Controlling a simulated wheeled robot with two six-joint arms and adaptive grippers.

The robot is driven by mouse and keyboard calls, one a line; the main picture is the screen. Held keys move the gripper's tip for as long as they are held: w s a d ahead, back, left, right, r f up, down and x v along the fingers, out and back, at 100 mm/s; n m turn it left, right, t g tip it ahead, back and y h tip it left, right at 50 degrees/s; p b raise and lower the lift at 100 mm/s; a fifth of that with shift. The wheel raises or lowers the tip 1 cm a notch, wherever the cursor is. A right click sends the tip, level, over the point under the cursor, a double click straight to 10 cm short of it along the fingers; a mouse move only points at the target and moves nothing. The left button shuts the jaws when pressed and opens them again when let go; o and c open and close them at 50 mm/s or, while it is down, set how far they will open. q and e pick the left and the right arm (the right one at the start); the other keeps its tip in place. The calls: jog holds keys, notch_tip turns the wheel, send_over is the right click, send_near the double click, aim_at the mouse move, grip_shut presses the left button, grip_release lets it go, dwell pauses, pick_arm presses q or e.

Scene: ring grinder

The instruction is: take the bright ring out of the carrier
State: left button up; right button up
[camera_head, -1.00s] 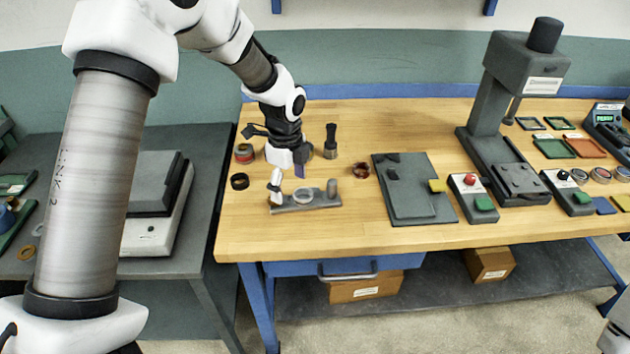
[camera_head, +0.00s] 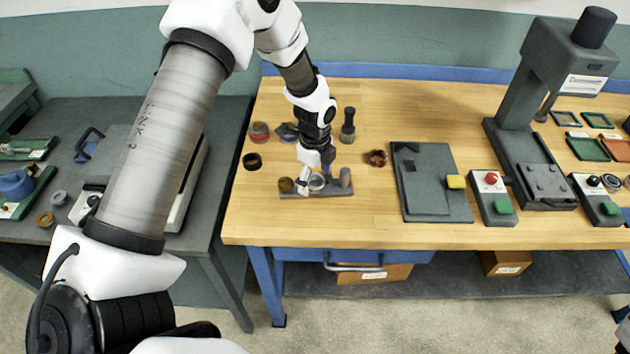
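The carrier (camera_head: 330,189) is a low grey bar near the left front of the wooden bench. A bright silvery ring (camera_head: 317,181) sits at its middle, partly hidden by my fingers. A brown-bronze round piece (camera_head: 286,185) is at its left end and a grey upright cylinder (camera_head: 345,177) at its right end. My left gripper (camera_head: 314,178) points down at the bright ring, with a pale fingertip at the ring's left side. Whether the fingers are open or closed on the ring is too small to tell.
A dark ring (camera_head: 252,161) and a reddish-brown ring (camera_head: 377,158) lie either side of the carrier. A dark-handled tool (camera_head: 348,125) stands behind it. A grey plate fixture (camera_head: 430,190), button boxes (camera_head: 492,198) and a press (camera_head: 530,130) are to the right.

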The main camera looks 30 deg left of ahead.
pick_arm(q)
jog(key=shift+s+r, duration=0.1)
jog(key=shift+s, duration=0.05)
jog(key=c, duration=1.2)
